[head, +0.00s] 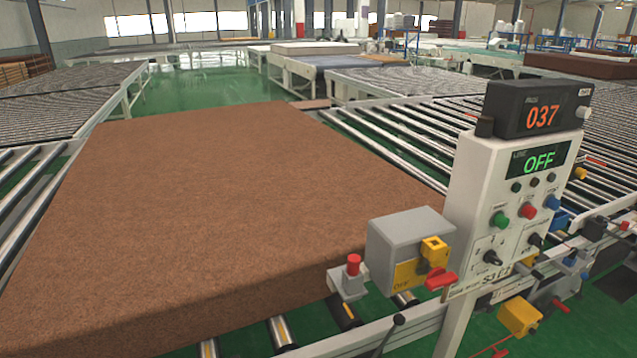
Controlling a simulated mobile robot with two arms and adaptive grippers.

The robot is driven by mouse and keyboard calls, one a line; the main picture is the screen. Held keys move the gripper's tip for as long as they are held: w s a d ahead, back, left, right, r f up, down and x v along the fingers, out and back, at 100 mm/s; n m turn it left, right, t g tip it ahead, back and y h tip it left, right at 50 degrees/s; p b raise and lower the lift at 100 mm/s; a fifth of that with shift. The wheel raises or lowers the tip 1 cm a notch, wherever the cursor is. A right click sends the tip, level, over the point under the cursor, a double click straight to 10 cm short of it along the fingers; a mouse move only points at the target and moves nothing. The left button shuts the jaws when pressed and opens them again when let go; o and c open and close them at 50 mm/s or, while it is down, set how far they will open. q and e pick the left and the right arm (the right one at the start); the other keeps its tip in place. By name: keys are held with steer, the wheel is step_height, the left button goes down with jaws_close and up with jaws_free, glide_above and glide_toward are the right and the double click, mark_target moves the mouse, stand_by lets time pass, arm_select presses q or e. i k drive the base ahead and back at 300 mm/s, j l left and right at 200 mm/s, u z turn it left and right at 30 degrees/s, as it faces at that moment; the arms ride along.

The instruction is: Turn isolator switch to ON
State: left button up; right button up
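The isolator switch is a grey box (405,243) with a yellow plate, mounted at the conveyor edge right of centre. Its red handle (440,280) sits at the lower right of the box front and lies roughly sideways. The lettering on the yellow plate (406,277) seems to read OFF at the lower left. A yellow block (434,249) sits just above the handle. The line display (539,160) on the control panel beside it reads OFF in green. Neither of my grippers is in view, and nothing touches the handle.
A large brown mattress slab (200,210) lies on the roller conveyor at left. A red button (353,264) on a grey bracket stands just left of the switch box. The white control panel (470,215), with buttons, knobs and a 037 display (543,117), stands close on its right.

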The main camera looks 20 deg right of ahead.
mark_target(437, 279)
steer(key=z, duration=1.4)
steer(key=l+u, duration=0.2)
steer(key=l, duration=1.45)
